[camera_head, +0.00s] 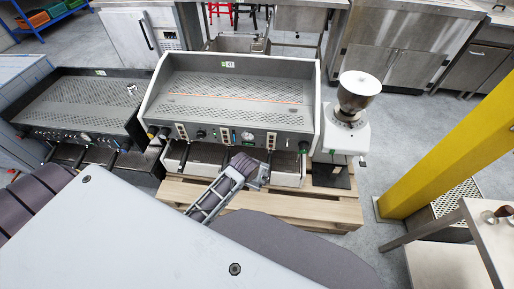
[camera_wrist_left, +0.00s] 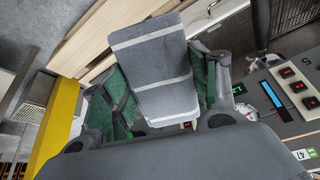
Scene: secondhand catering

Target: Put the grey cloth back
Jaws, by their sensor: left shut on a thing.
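The grey cloth (camera_wrist_left: 152,62) shows in the left wrist view as a flat grey piece with pale stripes across it. It lies between the two fingers of my left gripper (camera_wrist_left: 160,100), which is shut on it, and it reaches out past the fingertips. In the head view my left gripper (camera_head: 260,176) is in front of the middle coffee machine (camera_head: 240,88), low by its front panel. I cannot clearly make out the cloth in that view. My right gripper is not in view.
A wooden pallet (camera_head: 330,208) lies under the machine. A grinder (camera_head: 345,133) stands to its right and a second machine (camera_head: 75,98) to its left. A yellow post (camera_head: 450,150) and a metal table (camera_head: 480,232) are at the right. Open floor lies between grinder and post.

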